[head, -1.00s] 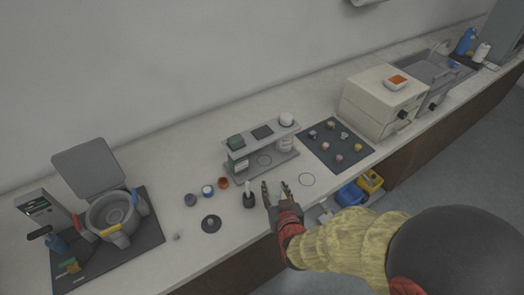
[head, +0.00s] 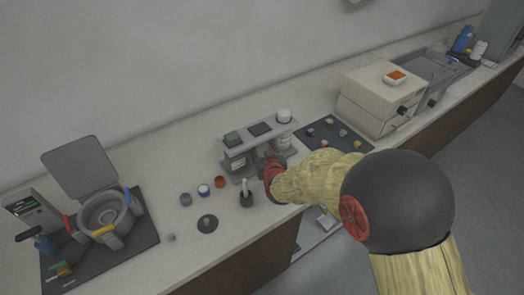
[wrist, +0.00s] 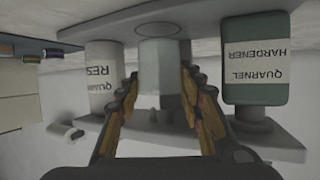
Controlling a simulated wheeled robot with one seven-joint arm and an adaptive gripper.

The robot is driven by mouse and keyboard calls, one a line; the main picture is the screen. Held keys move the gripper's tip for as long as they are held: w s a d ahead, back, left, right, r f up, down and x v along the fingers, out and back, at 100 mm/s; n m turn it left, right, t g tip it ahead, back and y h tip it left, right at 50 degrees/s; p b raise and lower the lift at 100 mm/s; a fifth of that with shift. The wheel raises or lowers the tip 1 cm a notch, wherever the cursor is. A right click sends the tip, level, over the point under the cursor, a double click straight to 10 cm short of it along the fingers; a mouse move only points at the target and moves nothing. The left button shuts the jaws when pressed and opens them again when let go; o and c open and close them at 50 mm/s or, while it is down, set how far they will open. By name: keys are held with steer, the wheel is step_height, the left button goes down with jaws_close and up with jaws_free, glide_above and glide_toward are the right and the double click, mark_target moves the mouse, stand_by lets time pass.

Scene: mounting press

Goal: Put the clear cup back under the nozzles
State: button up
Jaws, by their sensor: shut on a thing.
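The clear cup (wrist: 162,62) is a pale see-through cylinder between my fingers in the wrist view, which is upside down. My gripper (wrist: 160,98) is shut on it; in the head view my gripper (head: 270,165) reaches in at the front of the grey stand (head: 256,136). The cup stands out between the white resin bottle (wrist: 102,75) and the green hardener bottle (wrist: 255,62). A ring mark (wrist: 160,30) on the stand's base shows right by the cup's end; I cannot tell whether the cup touches the base. My gripper hides the cup in the head view.
A black holder (head: 246,199) with a pale upright item is close to the left of my gripper. A dark mat (head: 330,134) with several small pieces is right of the stand.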

steer(key=shift+w+a+f+b, duration=0.1)
steer(key=shift+w+f+b, duration=0.35)
steer(key=shift+w+f, duration=0.35)
steer(key=shift+f, duration=0.15)
steer(key=o, duration=1)
steer(key=shift+o, duration=0.7)
